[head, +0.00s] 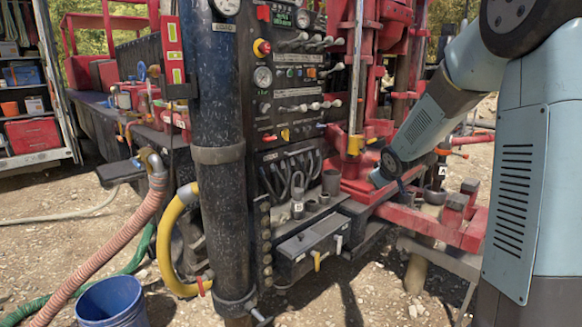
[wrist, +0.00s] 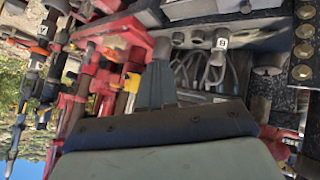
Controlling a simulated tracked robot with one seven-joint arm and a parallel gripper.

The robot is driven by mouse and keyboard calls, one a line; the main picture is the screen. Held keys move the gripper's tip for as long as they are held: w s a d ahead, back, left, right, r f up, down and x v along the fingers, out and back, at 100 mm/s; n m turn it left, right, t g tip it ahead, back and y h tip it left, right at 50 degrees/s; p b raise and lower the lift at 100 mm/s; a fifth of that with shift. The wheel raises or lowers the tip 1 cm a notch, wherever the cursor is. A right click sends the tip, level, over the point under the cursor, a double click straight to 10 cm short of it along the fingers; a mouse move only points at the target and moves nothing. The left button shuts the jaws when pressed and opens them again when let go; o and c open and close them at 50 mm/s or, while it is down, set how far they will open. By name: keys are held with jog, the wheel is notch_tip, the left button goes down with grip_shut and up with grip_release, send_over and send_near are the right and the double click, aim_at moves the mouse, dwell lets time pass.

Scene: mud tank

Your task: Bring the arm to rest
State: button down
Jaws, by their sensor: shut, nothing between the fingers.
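My arm (head: 430,110) comes in from the right in the head view, bent down, with its far end close to the red base of the drill rig (head: 360,185). My gripper (wrist: 156,84) shows in the wrist view as dark grey fingers held together, with nothing between them. Its fingertips are hard to make out in the head view. In the wrist view the fingers are in front of red rig parts (wrist: 125,38) and a bundle of grey hoses (wrist: 190,70); I cannot tell the gap to them.
A control panel with levers (head: 300,75) and a thick black column (head: 218,130) stand left of the arm. A grey drawer box (head: 308,248) juts out below. A blue bucket (head: 112,302) and hoses (head: 120,235) are on the gravel at left. A red beam (head: 440,225) lies under the arm.

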jog(key=s+r+m+g+h, duration=0.1)
jog(key=s+r+m, duration=0.1)
jog(key=s+r, duration=0.5)
jog(key=s+r+m+g, duration=0.1)
jog(key=s+r, duration=0.2)
jog(key=s, duration=0.9)
jog(key=s+a+m+g, duration=0.1)
jog(key=s+a, duration=0.1)
jog(key=s, duration=0.8)
jog(key=s+a+m+y, duration=0.1)
jog(key=s+a, duration=0.1)
jog(key=s, duration=0.8)
jog(key=shift+s+a+r+g, duration=0.15)
jog(key=shift+s+r+g, duration=0.1)
jog(key=shift+s+g, duration=0.15)
